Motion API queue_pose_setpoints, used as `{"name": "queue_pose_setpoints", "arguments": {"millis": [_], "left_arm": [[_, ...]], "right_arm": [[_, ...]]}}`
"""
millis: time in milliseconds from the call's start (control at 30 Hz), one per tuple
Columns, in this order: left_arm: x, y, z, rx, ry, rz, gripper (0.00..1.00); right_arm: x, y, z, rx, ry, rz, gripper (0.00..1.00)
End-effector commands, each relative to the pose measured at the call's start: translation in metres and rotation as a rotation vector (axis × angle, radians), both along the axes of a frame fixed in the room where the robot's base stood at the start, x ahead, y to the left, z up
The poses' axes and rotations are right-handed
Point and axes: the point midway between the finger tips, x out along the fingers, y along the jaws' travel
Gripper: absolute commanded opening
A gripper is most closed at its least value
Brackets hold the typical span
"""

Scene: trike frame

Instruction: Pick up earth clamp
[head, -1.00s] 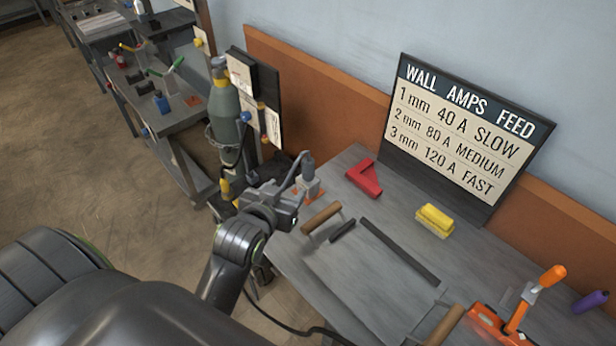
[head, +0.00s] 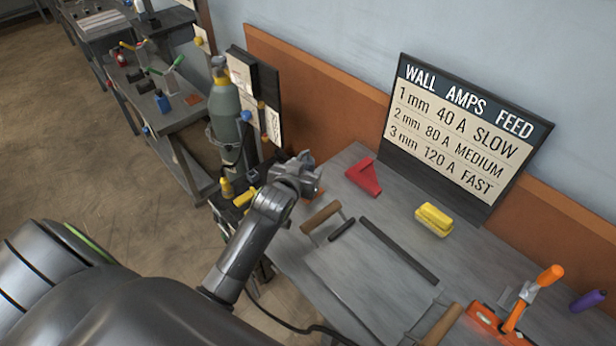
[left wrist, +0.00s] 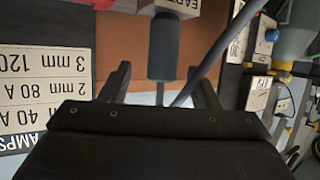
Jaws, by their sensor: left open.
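The earth clamp (left wrist: 163,45) shows in the left wrist view as a dark grey, rounded handle with a grey cable beside it. It points to a pale block (left wrist: 182,7) whose lettering begins "EART". My left gripper (head: 309,180) is at the back left corner of the bench in the head view and hides the clamp there. In the left wrist view its open fingers (left wrist: 158,74) stand on either side of the handle, with gaps showing. The clamp's jaw end is not visible. My right gripper is not in view.
On the bench lie a red angled piece (head: 364,177), a yellow block (head: 433,219) and a dark bar (head: 399,250). An orange-handled clamp (head: 517,309) is at front right. A grey-green gas cylinder (head: 226,115) stands left of the gripper. The sign (head: 455,135) stands behind.

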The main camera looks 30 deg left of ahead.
Motion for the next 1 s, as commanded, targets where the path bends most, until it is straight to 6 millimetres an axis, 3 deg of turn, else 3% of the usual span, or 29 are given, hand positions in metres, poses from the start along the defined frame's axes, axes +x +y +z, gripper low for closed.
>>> {"name": "queue_pose_setpoints", "arguments": {"millis": [400,767,1000], "left_arm": [[0.041,0.008,-0.015,0.002,0.000,-0.001,0.56],[0.046,0.009,-0.018,0.002,0.000,-0.001,0.56],[0.045,0.009,-0.018,0.002,0.000,-0.001,0.24]], "right_arm": [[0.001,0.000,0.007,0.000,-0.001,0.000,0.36],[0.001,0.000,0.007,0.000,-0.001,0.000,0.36],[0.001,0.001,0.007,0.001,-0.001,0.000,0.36]]}}
